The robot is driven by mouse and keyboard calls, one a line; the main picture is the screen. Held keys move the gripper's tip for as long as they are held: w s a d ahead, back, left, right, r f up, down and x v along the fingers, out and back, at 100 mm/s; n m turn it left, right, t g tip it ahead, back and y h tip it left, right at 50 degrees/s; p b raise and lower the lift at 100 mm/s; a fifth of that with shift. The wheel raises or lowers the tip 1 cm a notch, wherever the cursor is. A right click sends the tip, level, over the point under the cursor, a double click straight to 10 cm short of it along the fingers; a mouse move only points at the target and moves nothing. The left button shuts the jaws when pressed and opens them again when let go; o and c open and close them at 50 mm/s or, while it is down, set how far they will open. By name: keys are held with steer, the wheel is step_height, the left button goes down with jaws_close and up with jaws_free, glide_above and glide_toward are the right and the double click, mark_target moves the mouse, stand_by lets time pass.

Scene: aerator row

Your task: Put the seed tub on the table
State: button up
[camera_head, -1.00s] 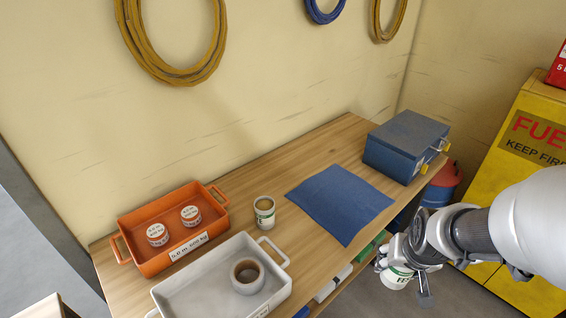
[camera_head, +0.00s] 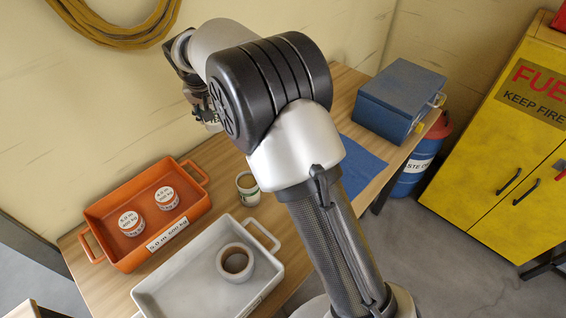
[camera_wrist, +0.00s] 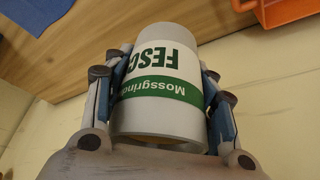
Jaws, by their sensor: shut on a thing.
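My gripper (camera_head: 212,108) is shut on a white seed tub (camera_head: 213,125) with a green band. In the wrist view the tub (camera_wrist: 162,85) sits between both fingers, its label reading FESC and Mossgrind upside down. In the head view my arm hides most of the tub, which appears above the back part of the wooden table (camera_head: 222,160). The wrist view shows the tub in front of the table's wood (camera_wrist: 105,38); I cannot tell its height above it. A similar small tub (camera_head: 248,187) with a green label stands on the table.
An orange tray (camera_head: 93,217) with two small tubs stands at left. A blue cloth (camera_head: 362,165) and a blue toolbox (camera_head: 400,95) lie to the right. Bare wood shows behind the standing tub.

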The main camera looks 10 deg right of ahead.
steer(key=shift+w+a+f, duration=0.1)
steer(key=shift+a+f, duration=0.1)
steer(key=shift+f, duration=0.15)
step_height(320, 180, down, 19)
steer(key=b, duration=0.5)
steer(key=shift+w+f, duration=0.1)
steer(key=shift+w, duration=0.05)
steer(key=o, duration=1.3)
